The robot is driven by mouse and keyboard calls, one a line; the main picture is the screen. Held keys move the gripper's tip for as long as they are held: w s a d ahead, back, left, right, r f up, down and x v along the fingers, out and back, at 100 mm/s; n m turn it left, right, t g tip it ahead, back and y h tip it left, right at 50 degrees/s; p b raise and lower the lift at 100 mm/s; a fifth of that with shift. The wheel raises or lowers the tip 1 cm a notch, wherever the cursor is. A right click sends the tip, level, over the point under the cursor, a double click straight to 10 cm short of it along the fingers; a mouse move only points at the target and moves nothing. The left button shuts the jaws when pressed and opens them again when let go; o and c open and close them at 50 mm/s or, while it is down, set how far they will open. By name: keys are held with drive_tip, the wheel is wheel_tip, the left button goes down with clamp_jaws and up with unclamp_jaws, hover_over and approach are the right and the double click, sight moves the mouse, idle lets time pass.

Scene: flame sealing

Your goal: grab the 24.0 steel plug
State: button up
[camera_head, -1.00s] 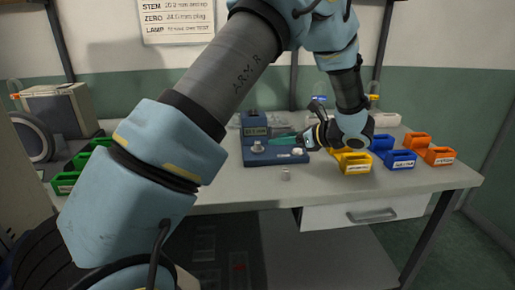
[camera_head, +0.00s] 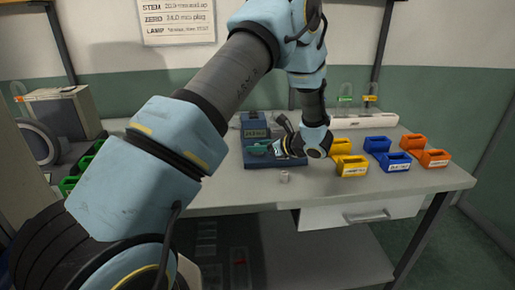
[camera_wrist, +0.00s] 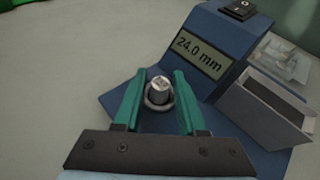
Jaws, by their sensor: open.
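The steel plug (camera_wrist: 160,89) is a small silvery cylinder standing in a round metal ring on a blue gauge block in the wrist view. The block's display (camera_wrist: 200,55) reads 24.0 mm. My gripper (camera_wrist: 160,78) is open, with one green finger on each side of the plug and nothing clamped. Whether a finger touches it I cannot tell. In the head view my gripper (camera_head: 262,147) is low over the blue block (camera_head: 257,163), and its fingers and wrist hide the plug there.
A second small metal piece (camera_head: 284,177) stands near the table's front edge. A grey open-topped box (camera_wrist: 265,108) is right of the plug. Yellow bins (camera_head: 351,165), blue bins (camera_head: 396,163) and orange bins (camera_head: 436,158) stand to the right. Green bins (camera_head: 68,185) are at left.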

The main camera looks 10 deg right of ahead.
clamp_jaws()
idle(0.5)
